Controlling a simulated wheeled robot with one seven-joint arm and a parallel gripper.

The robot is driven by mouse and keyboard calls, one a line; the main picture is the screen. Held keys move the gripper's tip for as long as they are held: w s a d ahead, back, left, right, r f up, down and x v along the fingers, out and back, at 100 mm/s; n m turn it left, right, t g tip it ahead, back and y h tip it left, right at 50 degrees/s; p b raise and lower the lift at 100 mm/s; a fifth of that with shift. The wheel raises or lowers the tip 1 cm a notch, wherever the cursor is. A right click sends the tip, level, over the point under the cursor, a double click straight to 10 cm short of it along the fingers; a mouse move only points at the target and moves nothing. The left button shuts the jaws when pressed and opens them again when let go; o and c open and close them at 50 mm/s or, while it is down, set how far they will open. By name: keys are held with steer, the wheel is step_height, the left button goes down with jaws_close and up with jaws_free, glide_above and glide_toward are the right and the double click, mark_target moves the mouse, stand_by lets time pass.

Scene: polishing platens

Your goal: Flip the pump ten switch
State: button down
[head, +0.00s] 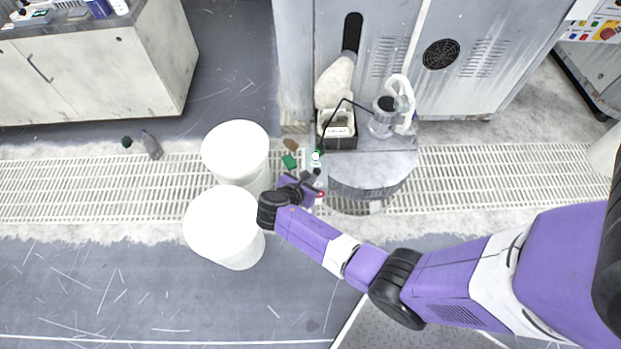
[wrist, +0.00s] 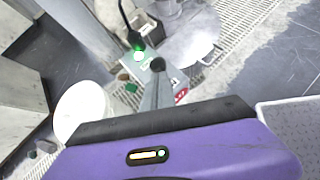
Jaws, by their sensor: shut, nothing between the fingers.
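A small pale control box (head: 319,183) stands beside the round grey drum, left of it in the head view. The box also shows in the wrist view (wrist: 172,75), with a lit green lamp (wrist: 138,56) at its far end and a red patch (wrist: 181,95) at its near end. My gripper (wrist: 157,66) is shut and empty, its dark fingertips over the middle of the box. It also shows in the head view (head: 316,172). I cannot tell whether the tips touch the box. No switch lever or label is readable; the fingers cover part of the box.
Two white buckets (head: 236,150) (head: 222,225) stand close left of my gripper. The grey drum (head: 372,174) carries jugs and a black tray (head: 337,130), with a black cable near the box. Grey cabinets (head: 390,50) stand behind. Open floor lies in front.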

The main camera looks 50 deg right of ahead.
steer(key=r+p, duration=0.1)
steer(key=d+y+p, duration=0.1)
steer(key=shift+w+r+g+p, duration=0.3)
steer(key=shift+w+r, duration=0.05)
steer(key=shift+r, duration=0.05)
steer(key=shift+w+d+r+n+g+y+p, duration=0.25)
steer(key=shift+w+d+g+y+p, duration=0.25)
steer(key=shift+y+p, duration=0.45)
steer(key=shift+w+d+f+n+g+y, duration=0.1)
steer(key=shift+w+d+n+g+y, duration=0.35)
steer(key=shift+d+y, duration=0.2)
steer(key=d+g+y+b, duration=0.1)
steer(key=w+g+y+b, duration=0.1)
steer(key=shift+w+d+f+y+b, duration=0.2)
steer(key=shift+d+y+b, duration=0.1)
steer(key=shift+d, duration=0.1)
steer(key=shift+s, duration=0.1)
steer(key=shift+r, duration=0.25)
steer(key=shift+r+p, duration=0.75)
steer(key=shift+p, duration=0.25)
